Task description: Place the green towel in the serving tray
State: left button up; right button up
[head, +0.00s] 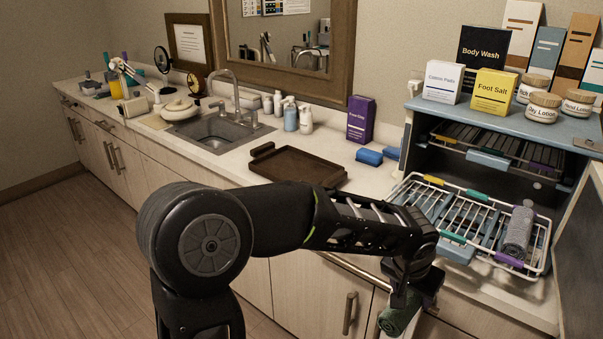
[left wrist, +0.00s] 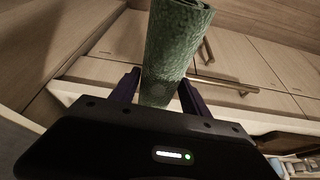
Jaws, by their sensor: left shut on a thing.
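The green towel (head: 399,315) is a rolled cylinder at the bottom of the head view, in front of the cabinet fronts. My left gripper (head: 408,296) is shut on it. In the left wrist view the towel (left wrist: 176,48) stands between the two fingers of my left gripper (left wrist: 158,92). The serving tray (head: 297,167) is dark brown with raised edges and a handle. My right gripper is not in view.
A white wire rack (head: 402,191) with a grey rolled towel (head: 518,233) juts from the open cabinet at right. Blue items (head: 369,156) and a purple box (head: 360,119) stand near the tray. The sink (head: 217,132) is left of it. Cabinet handles protrude below the counter.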

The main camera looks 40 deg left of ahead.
aim_at(285, 165)
jog(key=j+z, duration=0.1)
jog(key=j, duration=0.95)
jog(key=k+j+z, duration=0.15)
jog(key=j, duration=0.9)
jog(key=j+z, duration=0.15)
jog(key=j, duration=0.35)
jog(key=k+j, duration=0.15)
jog(key=j, duration=0.35)
jog(key=k+j+z, duration=0.15)
jog(key=j, duration=0.35)
jog(key=i, duration=1.05)
